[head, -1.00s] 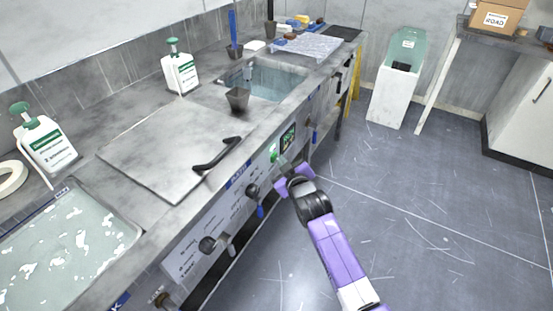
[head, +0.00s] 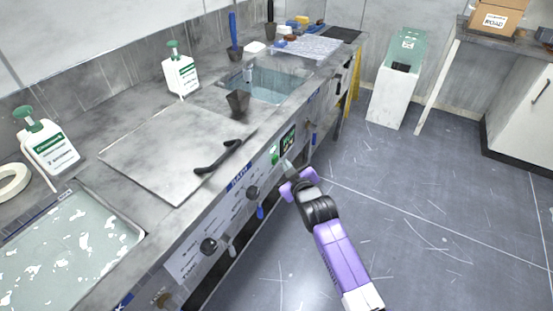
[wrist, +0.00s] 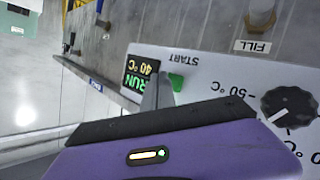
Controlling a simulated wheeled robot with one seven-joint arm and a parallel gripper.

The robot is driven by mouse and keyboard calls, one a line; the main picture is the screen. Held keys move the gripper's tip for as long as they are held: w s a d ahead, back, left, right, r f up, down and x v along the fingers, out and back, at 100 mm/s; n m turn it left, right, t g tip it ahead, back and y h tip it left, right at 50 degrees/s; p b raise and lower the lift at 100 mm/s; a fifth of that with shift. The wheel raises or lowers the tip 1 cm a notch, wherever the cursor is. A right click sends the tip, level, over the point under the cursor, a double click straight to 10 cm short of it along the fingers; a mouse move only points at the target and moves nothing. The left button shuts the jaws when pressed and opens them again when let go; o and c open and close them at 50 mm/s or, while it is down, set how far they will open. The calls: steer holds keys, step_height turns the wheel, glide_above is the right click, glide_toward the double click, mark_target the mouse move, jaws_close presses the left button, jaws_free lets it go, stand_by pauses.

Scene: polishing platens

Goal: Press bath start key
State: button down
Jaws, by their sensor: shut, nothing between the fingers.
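The green start key (wrist: 176,82) sits on the bath's front panel under an upside-down START label in the wrist view. It also shows in the head view (head: 275,158). Beside it a small dark display (wrist: 141,75) reads RUN and 40 °C. My gripper (wrist: 159,78) is shut and empty. Its fingertips are just beside the key in the wrist view and cover part of the panel between key and display. In the head view my gripper (head: 287,164) stands a little to the right of the key, seemingly with a small gap.
A lid with a black handle (head: 218,157) lies on the counter above. The floor to the right is open.

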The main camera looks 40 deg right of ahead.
steer(key=shift+s+d+p, duration=0.3)
steer(key=shift+s+p, duration=0.1)
steer(key=shift+s, duration=0.4)
steer(key=shift+s+d+p, duration=0.25)
steer(key=shift+s+p, duration=0.1)
steer(key=shift+s, duration=0.4)
steer(key=shift+s+d+p, duration=0.3)
steer(key=shift+s+p, duration=0.1)
steer(key=shift+s, duration=0.4)
step_height(320, 180, up, 7)
steer(key=s+a+m+t, duration=0.2)
steer(key=s, duration=0.1)
steer(key=s+a+r+y, duration=0.2)
steer(key=s+a, duration=0.5)
steer(key=s, duration=0.4)
steer(key=s+a+r+y, duration=0.2)
steer(key=s+a, duration=0.6)
steer(key=s, duration=0.4)
steer(key=s+a+r+n+y, duration=0.1)
steer(key=s+a+r, duration=0.1)
steer(key=s+a, duration=0.5)
steer(key=shift+s+a+r+g+y, duration=0.3)
steer(key=shift+s+a+r+y, duration=0.1)
steer(key=shift+s, duration=2)
